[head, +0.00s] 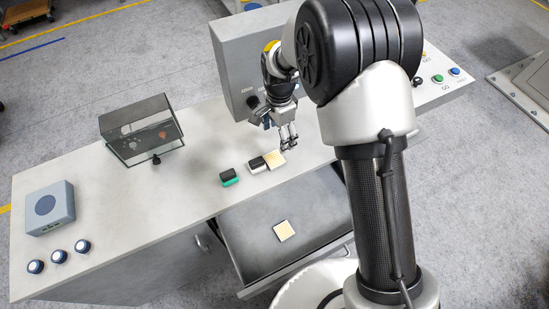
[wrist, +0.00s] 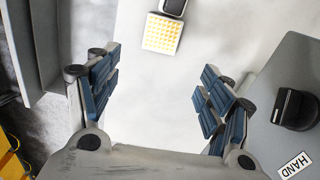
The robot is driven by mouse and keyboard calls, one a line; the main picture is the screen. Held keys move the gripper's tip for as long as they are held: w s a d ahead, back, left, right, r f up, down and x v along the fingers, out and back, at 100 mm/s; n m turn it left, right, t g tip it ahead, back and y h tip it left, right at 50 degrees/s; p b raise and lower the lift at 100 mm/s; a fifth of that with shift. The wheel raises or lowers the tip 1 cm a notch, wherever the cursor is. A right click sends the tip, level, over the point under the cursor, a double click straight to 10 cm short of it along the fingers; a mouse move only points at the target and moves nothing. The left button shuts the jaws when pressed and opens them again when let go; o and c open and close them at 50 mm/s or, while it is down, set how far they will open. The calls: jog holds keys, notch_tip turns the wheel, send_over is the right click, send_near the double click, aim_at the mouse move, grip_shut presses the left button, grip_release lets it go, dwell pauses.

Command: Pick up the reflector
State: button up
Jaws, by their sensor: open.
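A reflector (head: 276,159), a small square with a white rim and an amber dotted face, lies on the grey bench top. In the wrist view the reflector (wrist: 162,34) is beyond my fingertips, near the top centre. My gripper (head: 289,141) hangs above the bench just right of and behind it in the head view. In the wrist view my gripper (wrist: 163,92) is open with nothing between its blue-padded fingers. A second similar amber-faced square (head: 284,231) lies on the lower dark tray.
A black and white block (head: 257,165) sits right beside the reflector, and a black and green block (head: 229,178) is farther left. A control box (head: 236,62) with a black knob (wrist: 294,108) stands close to my gripper. A glass-sided box (head: 142,132) stands left on the bench.

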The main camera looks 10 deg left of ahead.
aim_at(279, 156)
notch_tip(279, 156, down, 11)
jog(key=shift+w+d+f+b, duration=0.1)
jog(key=shift+f+b, duration=0.1)
jog(key=shift+b, duration=0.55)
jog(key=shift+c, duration=0.5)
jog(key=c, duration=1)
